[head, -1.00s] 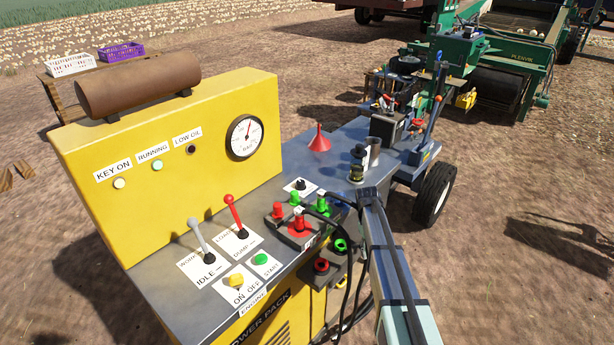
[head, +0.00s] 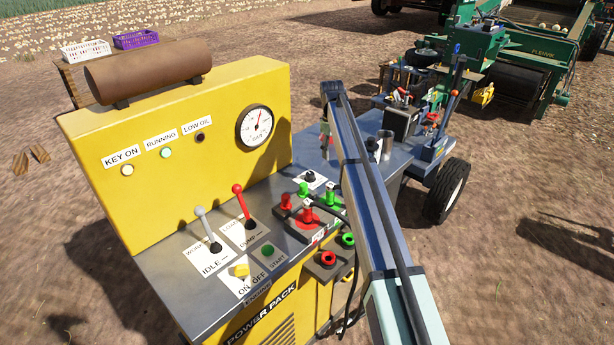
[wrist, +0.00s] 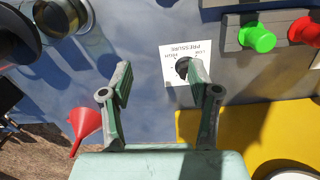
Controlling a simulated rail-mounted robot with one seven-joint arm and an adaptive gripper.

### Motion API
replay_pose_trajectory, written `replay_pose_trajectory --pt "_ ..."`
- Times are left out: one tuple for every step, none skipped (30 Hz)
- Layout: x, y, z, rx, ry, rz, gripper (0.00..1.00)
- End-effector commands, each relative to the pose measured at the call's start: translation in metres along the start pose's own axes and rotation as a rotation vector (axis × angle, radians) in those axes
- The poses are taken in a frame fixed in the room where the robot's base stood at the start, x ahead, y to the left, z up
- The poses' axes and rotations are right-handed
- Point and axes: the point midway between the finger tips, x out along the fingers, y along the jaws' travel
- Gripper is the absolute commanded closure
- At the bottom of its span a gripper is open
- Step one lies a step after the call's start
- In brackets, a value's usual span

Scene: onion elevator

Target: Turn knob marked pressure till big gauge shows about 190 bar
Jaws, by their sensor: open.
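The pressure knob (head: 309,176) is a small black knob on a white label on the grey bench top. In the wrist view the knob (wrist: 182,67) sits by the label marked PRESSURE (wrist: 184,50), partly hidden behind the right finger. My gripper (wrist: 163,85) is open and empty, its fingers above the bench. The knob lies toward the right finger, off the middle of the gap; contact cannot be told. The big gauge (head: 254,128) is a round white dial on the yellow panel. Its needle points up and slightly right; its figures are too small to read.
A red lever (head: 242,201) and a grey lever (head: 206,228) stand to the left. A red funnel (wrist: 83,124) is near the left finger.

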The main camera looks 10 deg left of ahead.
Motion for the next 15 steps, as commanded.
replay_pose_trajectory --pt "-0.019 -0.009 -0.025 -0.047 0.021 -0.005 0.39" --pt "-0.028 -0.016 -0.034 -0.073 0.031 -0.009 0.39" --pt "-0.039 -0.023 -0.044 -0.099 0.043 -0.012 0.39" --pt "-0.045 -0.028 -0.05 -0.117 0.05 -0.015 0.39" --pt "-0.05 -0.032 -0.054 -0.131 0.055 -0.018 0.39" --pt "-0.055 -0.036 -0.059 -0.144 0.06 -0.02 0.39" --pt "-0.058 -0.038 -0.061 -0.152 0.063 -0.021 0.39" --pt "-0.059 -0.04 -0.063 -0.158 0.065 -0.022 0.39" --pt "-0.059 -0.042 -0.064 -0.163 0.066 -0.023 0.39" --pt "-0.058 -0.042 -0.064 -0.164 0.067 -0.023 0.39" --pt "-0.056 -0.042 -0.064 -0.165 0.067 -0.024 0.39" --pt "-0.052 -0.043 -0.064 -0.164 0.066 -0.024 0.39" --pt "-0.049 -0.043 -0.063 -0.164 0.066 -0.024 0.39" --pt "-0.046 -0.043 -0.063 -0.164 0.065 -0.025 0.39" --pt "-0.04 -0.043 -0.063 -0.163 0.065 -0.025 0.39"
